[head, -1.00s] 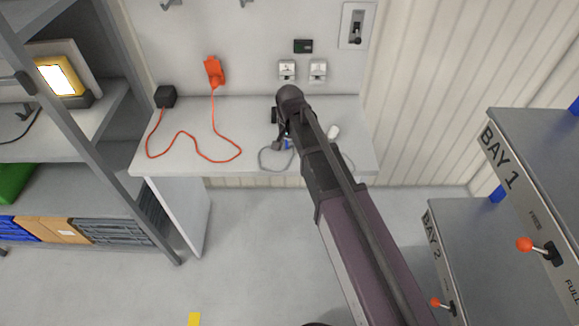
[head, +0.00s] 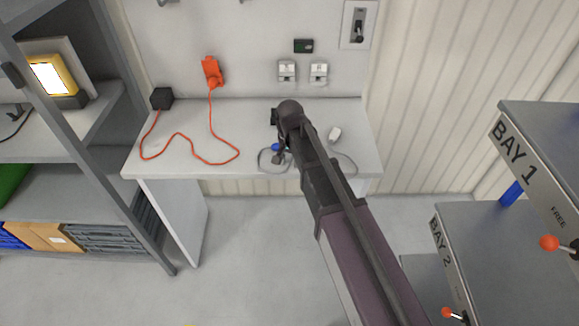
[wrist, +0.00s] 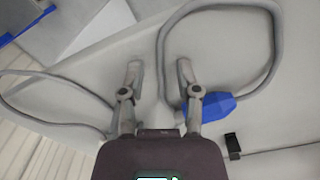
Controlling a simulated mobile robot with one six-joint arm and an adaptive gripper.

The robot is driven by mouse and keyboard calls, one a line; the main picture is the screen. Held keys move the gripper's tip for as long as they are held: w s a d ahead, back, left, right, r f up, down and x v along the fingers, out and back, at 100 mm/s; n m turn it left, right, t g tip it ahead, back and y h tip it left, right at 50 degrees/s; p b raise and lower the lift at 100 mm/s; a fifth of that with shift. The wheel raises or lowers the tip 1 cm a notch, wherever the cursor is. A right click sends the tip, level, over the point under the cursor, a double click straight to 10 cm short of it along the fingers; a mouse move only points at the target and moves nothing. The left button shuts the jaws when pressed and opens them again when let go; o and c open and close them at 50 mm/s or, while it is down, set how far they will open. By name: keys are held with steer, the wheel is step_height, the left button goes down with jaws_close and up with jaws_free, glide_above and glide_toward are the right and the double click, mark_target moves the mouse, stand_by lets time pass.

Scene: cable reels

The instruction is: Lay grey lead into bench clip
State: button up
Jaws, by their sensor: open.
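The grey lead (head: 262,160) lies in loose loops on the bench (head: 205,172). In the wrist view the lead (wrist: 273,45) makes a large loop at the right, and another length curves away at the left. A blue part (wrist: 208,106) shows against the right finger; it also shows in the head view (head: 276,147). My gripper (wrist: 158,66) is open low over the bench, its fingers apart, with the lead close by the right finger. I cannot tell whether they touch. A small dark fitting (wrist: 232,146) stands to the right; I cannot tell whether it is the bench clip.
An orange lead (head: 190,146) runs from a black box (head: 162,98) to an orange plug (head: 211,71) on the wall. A white piece (head: 335,134) lies right of my arm. Shelving (head: 110,160) stands left, bay cabinets (head: 520,260) right.

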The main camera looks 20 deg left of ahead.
steer(key=shift+f+b, duration=0.3)
steer(key=shift+r, duration=0.1)
jaws_close()
stand_by(1.2)
steer(key=shift+r, duration=0.1)
stand_by(0.3)
steer(key=shift+r+p, duration=2.9)
steer(key=shift+p, duration=0.2)
steer(key=shift+w+a, duration=0.1)
steer(key=shift+w+a+r+m, duration=0.1)
steer(key=shift+w+a+m, duration=1.05)
steer(key=shift+w+a, duration=1.65)
steer(key=shift+w+a+m, duration=1.2)
steer(key=shift+w+a, duration=0.85)
steer(key=shift+w, duration=1.45)
steer(key=shift+w+a+r+m, duration=0.1)
steer(key=shift+w+a+m, duration=1.05)
steer(key=shift+w+a, duration=1.65)
